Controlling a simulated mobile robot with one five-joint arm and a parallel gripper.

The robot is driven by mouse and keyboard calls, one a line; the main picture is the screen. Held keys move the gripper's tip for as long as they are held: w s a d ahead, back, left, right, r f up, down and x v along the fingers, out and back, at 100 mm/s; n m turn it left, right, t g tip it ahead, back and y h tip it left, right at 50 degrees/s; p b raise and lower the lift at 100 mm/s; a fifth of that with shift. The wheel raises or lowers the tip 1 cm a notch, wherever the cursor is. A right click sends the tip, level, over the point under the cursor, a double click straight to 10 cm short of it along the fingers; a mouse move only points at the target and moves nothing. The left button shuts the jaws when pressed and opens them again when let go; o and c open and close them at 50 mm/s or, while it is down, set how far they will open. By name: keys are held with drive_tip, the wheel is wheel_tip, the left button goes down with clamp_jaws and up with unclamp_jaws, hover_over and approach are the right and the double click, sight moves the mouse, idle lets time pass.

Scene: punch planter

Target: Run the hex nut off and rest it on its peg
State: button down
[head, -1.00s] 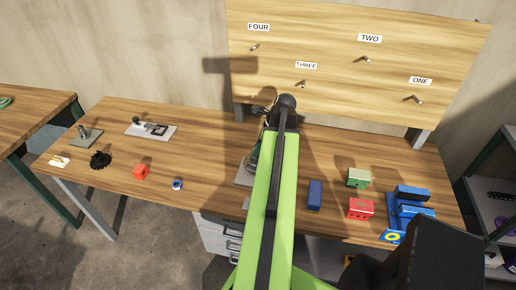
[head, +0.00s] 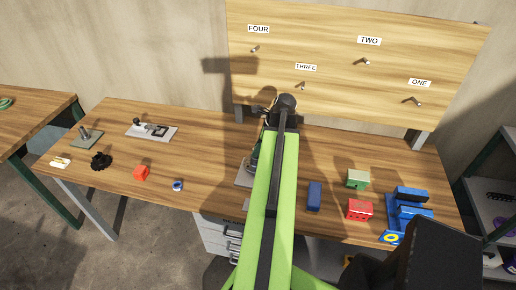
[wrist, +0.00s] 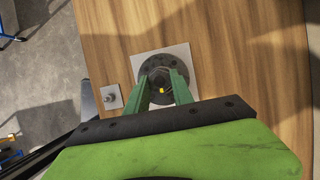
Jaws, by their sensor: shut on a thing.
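In the wrist view the green fingers of my gripper (wrist: 161,77) point down at a dark round flange (wrist: 162,60) on a pale square plate (wrist: 183,52). They are shut on the dark hex nut (wrist: 158,81) at the flange's middle; a small yellow mark shows between them. Its thread is hidden, so I cannot tell how far on the nut sits. A small pale plate with a short metal peg (wrist: 110,98) stands apart to the left, empty. In the head view my arm covers most of this; an edge of the square plate (head: 242,180) shows.
On the bench, a blue block (head: 314,195), red box (head: 360,209), green box (head: 358,178) and blue vise (head: 408,205) stand right of my arm. An orange block (head: 141,173) and black gear (head: 101,160) lie left. A numbered pegboard (head: 330,50) rises behind.

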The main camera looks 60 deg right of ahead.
drive_tip(key=shift+r+p, duration=1.4)
drive_tip(key=shift+r, duration=0.2)
drive_tip(key=shift+f, duration=0.1)
